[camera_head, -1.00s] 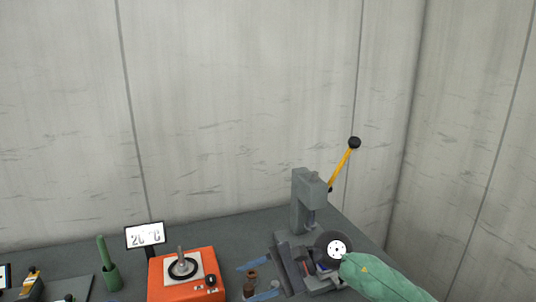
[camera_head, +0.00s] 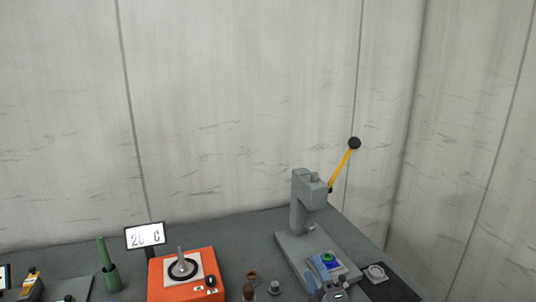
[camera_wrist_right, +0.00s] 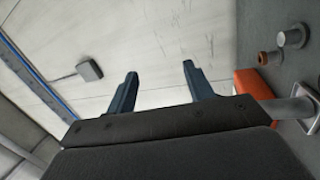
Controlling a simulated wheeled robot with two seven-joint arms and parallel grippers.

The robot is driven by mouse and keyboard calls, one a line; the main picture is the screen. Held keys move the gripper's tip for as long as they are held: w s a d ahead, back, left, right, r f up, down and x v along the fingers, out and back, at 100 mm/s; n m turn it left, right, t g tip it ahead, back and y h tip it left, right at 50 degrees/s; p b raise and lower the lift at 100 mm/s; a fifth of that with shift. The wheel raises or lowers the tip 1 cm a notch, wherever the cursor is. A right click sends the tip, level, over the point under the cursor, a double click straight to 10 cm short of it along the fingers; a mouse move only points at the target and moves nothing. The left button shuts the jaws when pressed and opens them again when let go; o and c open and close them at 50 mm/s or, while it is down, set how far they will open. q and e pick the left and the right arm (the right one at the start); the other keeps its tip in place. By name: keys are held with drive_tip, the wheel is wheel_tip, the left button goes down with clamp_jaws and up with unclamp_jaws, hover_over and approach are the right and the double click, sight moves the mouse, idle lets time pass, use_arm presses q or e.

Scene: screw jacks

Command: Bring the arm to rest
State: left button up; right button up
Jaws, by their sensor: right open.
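My right gripper (camera_head: 318,268) is at the bottom edge of the head view, in front of the arbor press, with its blue fingers pointing up the picture. In the right wrist view the two blue fingers (camera_wrist_right: 160,72) are spread apart with nothing between them, and the pale wall shows behind. The rest of my right arm is cut off by the bottom of the head view. My left gripper is in neither view.
The grey press (camera_head: 302,204) with a yellow lever (camera_head: 342,171) stands at the right; a green ring (camera_head: 329,258) lies on its bed. An orange heater (camera_head: 186,273) stands to its left. Small brown parts (camera_head: 249,291) lie between them. A green holder (camera_head: 111,277) is farther left.

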drive_tip(key=s+d+f+m+g+h, duration=0.35)
drive_tip(key=s+f+m, duration=0.2)
drive_tip(key=f, duration=0.35)
drive_tip(key=s+d+f+m+g+h, duration=0.2)
drive_tip(key=s+d+f+m+g, duration=0.3)
drive_tip(key=f, duration=0.4)
drive_tip(key=s+d+f+m+g, duration=0.1)
drive_tip(key=s+f+m+g, duration=0.3)
drive_tip(key=s, duration=0.5)
drive_tip(key=s+d+f+m+g, duration=0.1)
drive_tip(key=s+f+m+g, duration=0.25)
drive_tip(key=s+f, duration=0.4)
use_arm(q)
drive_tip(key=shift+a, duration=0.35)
use_arm(e)
drive_tip(key=s+a+f+g, duration=0.1)
drive_tip(key=s+f, duration=0.1)
drive_tip(key=f, duration=1.1)
drive_tip(key=s+a+f+g, duration=0.1)
drive_tip(key=s+f, duration=0.1)
drive_tip(key=f, duration=1.2)
drive_tip(key=s+a+f+y, duration=0.1)
drive_tip(key=s+f, duration=0.1)
drive_tip(key=f, duration=1.1)
drive_tip(key=shift+s+a+f+n+g, duration=0.2)
drive_tip(key=shift+a+f+n+g, duration=0.1)
drive_tip(key=shift+a+f+g, duration=0.1)
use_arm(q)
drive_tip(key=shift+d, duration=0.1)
